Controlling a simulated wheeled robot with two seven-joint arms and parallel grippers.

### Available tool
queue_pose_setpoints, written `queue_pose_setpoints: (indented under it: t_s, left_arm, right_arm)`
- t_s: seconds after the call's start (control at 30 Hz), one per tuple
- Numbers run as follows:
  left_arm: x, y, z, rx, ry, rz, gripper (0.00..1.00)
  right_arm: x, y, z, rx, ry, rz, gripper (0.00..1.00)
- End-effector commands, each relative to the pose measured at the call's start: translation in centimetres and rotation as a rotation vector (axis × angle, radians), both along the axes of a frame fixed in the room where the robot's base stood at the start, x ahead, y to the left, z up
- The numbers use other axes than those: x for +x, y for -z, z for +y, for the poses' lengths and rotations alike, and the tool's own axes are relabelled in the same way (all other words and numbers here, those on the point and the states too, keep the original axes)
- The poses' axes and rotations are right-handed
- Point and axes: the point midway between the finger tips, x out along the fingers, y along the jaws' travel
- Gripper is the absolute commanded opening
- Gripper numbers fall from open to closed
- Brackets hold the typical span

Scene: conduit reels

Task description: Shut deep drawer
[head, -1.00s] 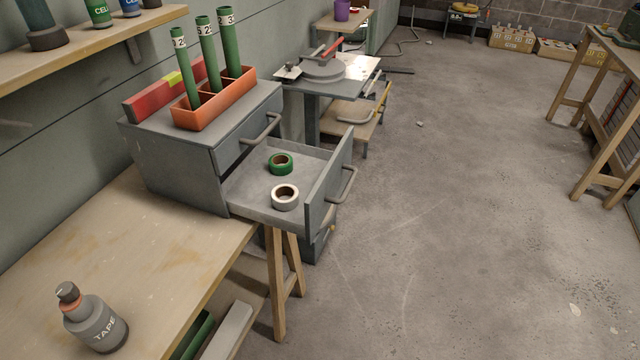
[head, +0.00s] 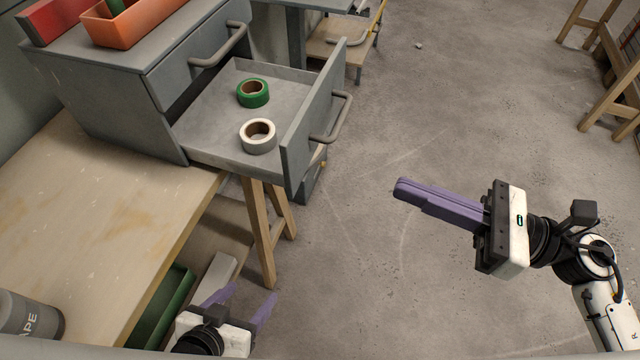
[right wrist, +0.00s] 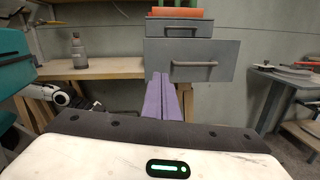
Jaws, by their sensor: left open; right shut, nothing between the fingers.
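The deep drawer (head: 300,150) is the lower drawer of a grey cabinet (head: 110,95) and stands pulled far out. It holds a green tape roll (head: 253,93) and a white tape roll (head: 258,136). Its bar handle (head: 332,118) is on the front panel, which also shows in the right wrist view (right wrist: 215,72). My right gripper (head: 400,188) is shut and empty, its purple fingers pointing left, to the right of the drawer front and apart from it. My left gripper (head: 245,298) is open and empty at the bottom, below the drawer by the bench edge.
A shallower upper drawer (head: 195,60) is shut above the deep one. An orange tray (head: 130,22) stands on the cabinet. The floor (head: 400,280) in front is clear.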

Motion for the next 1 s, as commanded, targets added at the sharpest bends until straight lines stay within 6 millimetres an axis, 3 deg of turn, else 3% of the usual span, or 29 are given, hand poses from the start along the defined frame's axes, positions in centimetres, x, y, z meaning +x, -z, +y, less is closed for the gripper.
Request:
queue_pose_setpoints:
  t_s: [0.23, 0.7, 1.0]
  left_arm:
    - [0.4, -0.4, -0.1, -0.001, 0.001, -0.009, 0.65]
    - [0.9, -2.2, -0.1, 0.003, -0.001, -0.017, 0.65]
    - [0.7, -2.2, -0.2, 0.002, -0.004, -0.009, 0.65]
  right_arm:
    - [-0.6, 0.9, 1.4, -0.121, -0.069, -0.119, 0.00]
    - [2.3, 0.7, 10.4, -0.112, -0.065, -0.113, 0.00]
    - [3.3, 1.0, 13.3, -0.115, -0.064, -0.112, 0.00]
